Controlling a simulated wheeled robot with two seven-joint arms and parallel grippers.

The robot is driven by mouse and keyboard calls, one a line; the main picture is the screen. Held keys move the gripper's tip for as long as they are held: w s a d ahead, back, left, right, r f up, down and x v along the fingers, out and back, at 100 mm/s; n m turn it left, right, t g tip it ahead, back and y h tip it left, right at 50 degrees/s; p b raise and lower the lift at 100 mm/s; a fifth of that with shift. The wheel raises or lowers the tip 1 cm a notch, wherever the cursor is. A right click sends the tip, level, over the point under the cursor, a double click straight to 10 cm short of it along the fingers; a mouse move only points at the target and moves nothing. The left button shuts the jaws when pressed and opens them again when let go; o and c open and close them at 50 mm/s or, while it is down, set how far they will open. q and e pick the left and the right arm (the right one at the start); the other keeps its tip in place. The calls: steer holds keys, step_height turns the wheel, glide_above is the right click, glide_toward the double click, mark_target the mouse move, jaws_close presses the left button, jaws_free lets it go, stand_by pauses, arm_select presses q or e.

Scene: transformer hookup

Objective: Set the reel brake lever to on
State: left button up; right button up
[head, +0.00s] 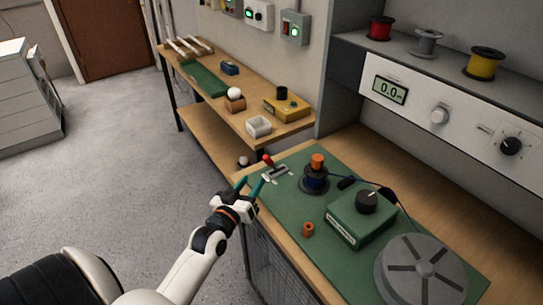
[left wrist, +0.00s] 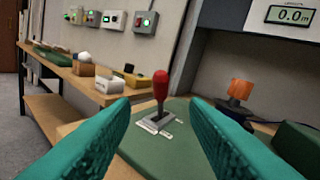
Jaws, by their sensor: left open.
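The reel brake lever (left wrist: 160,88) has a red knob on a thin shaft and rises from a pale slotted plate (left wrist: 158,124). In the head view the lever's red knob (head: 268,159) shows at the far left corner of the green mat. My left gripper (head: 255,186) is open, with teal fingers, just short of the lever. In the left wrist view the lever stands between and beyond the two fingertips, with no contact seen. The lettering by the plate is too small to read. My right gripper is not in view.
A dark reel with an orange top (head: 317,163) stands right of the lever. A green box with a black knob (head: 362,217), an orange cylinder (head: 308,229) and a grey slotted disc (head: 420,272) share the mat. A wooden side bench (head: 211,98) stands behind.

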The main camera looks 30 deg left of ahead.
mark_target(268, 160)
arm_select(q)
steer(key=w, duration=0.3)
steer(key=w+a, duration=0.1)
steer(key=w, duration=0.7)
steer(key=shift+a+p, duration=0.3)
steer(key=shift+p, duration=0.1)
steer(key=shift+c, duration=0.4)
steer(key=shift+r, duration=0.1)
jaws_close()
